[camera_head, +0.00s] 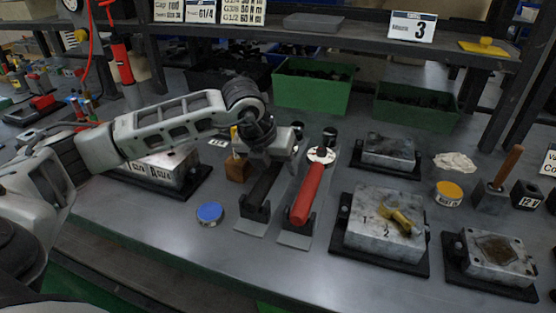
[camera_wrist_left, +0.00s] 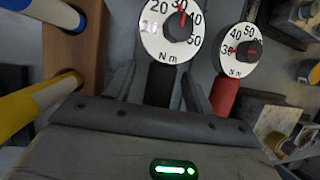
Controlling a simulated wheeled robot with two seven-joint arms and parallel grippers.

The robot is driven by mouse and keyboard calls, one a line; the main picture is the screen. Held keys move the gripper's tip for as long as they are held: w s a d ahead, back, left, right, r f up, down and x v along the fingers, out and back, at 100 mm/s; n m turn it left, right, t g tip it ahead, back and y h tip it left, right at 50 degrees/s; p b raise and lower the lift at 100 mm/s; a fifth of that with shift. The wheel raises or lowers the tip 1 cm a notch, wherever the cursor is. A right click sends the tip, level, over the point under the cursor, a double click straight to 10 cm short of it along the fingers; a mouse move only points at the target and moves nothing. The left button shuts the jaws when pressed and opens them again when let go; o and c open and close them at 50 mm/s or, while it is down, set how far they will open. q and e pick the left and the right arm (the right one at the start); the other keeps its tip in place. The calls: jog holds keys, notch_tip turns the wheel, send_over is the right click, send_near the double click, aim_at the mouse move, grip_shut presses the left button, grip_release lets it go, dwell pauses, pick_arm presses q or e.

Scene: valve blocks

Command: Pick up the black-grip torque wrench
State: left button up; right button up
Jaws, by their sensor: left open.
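The black-grip torque wrench (camera_head: 258,193) rests in a holder on the grey bench, left of the red-grip torque wrench (camera_head: 308,190). My left gripper (camera_head: 267,158) is over the upper part of the black-grip wrench and hides its dial in the head view. In the left wrist view, the black grip (camera_wrist_left: 160,84) lies between the two open fingers of my left gripper (camera_wrist_left: 158,85), with its round dial (camera_wrist_left: 170,28) beyond them. Whether the fingers touch it I cannot tell. The red grip (camera_wrist_left: 225,94) is just outside the right finger. My right gripper is not in view.
A blue-topped tin (camera_head: 210,212) stands front left. A wooden block (camera_head: 238,169) is close left of the gripper. A valve block marked 1 and 2 (camera_head: 365,238) is to the right. Green bins (camera_head: 312,95) stand behind, under a shelf (camera_head: 340,33).

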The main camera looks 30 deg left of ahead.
pick_arm(q)
grip_shut()
jog(key=shift+r, duration=0.1)
